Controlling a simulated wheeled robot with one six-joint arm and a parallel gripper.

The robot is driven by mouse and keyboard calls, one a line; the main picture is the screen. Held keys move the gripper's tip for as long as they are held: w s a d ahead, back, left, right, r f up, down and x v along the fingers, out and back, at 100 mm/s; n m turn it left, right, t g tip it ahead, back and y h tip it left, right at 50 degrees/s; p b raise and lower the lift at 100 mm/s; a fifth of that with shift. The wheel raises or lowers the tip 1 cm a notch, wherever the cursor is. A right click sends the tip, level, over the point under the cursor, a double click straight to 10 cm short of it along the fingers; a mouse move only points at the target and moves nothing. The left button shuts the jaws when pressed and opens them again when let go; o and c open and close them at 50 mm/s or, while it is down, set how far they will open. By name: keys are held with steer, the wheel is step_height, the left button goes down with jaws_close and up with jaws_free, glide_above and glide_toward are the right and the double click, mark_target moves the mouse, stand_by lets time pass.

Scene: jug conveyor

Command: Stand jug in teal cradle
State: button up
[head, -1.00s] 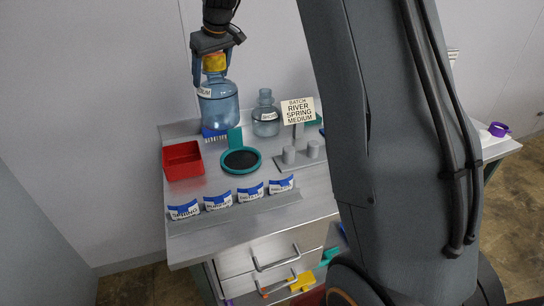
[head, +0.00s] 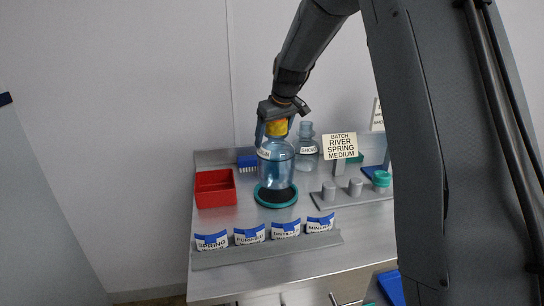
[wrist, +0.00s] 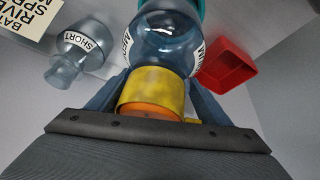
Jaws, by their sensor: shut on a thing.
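The blue translucent jug (head: 276,168) has a yellow neck and a white label, and it is upright at the teal cradle. The teal cradle (head: 266,203) is a round ring with a black pad on the bench. The jug's base is over or on the pad; I cannot tell whether it touches. My gripper (head: 277,128) is shut on the jug's yellow neck from above. In the wrist view the jug (wrist: 165,42) sits between my fingers, and a bit of the teal cradle (wrist: 198,8) shows beyond it.
A red bin (head: 215,190) stands to the left and a blue brush (head: 247,162) behind. A second jug labelled SHORT (head: 306,150) is behind right. A sign reading BATCH RIVER SPRING MEDIUM (head: 340,147) stands beside grey pegs (head: 356,187). Several label holders (head: 286,230) line the front.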

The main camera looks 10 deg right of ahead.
mark_target(280, 124)
steer(key=shift+f+b, duration=1.4)
steer(key=shift+f, duration=1.35)
steer(key=o, duration=1.9)
steer(key=b+v, duration=0.2)
steer(key=v, duration=1)
steer(key=shift+b, duration=0.4)
